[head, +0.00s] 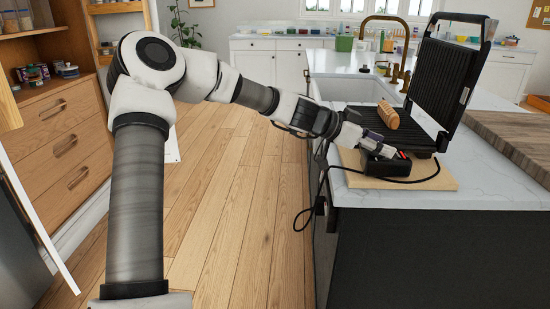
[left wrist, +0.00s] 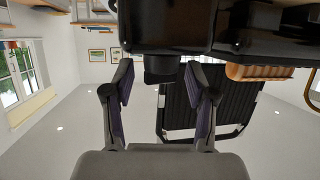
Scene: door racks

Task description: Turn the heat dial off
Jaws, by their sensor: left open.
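The black panini grill (head: 456,75) stands open on the counter, its ridged lid raised. A ribbed brown food piece (head: 388,114) rests on its lower plate; it also shows in the left wrist view (left wrist: 262,73). The heat dial (left wrist: 160,68) is a short black knob on the grill's front, seen in the upside-down left wrist view. My left gripper (head: 374,146) is at the grill's front; in the left wrist view its open fingers (left wrist: 158,80) sit either side of the dial, with gaps visible. The dial's marking is hidden. My right gripper is not in view.
A wooden board (head: 430,180) lies under the grill on the white counter (head: 480,183). A black cord (head: 330,180) loops over the counter's edge. A darker wooden slab (head: 515,140) lies to the right. The sink and brass tap (head: 400,55) are behind.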

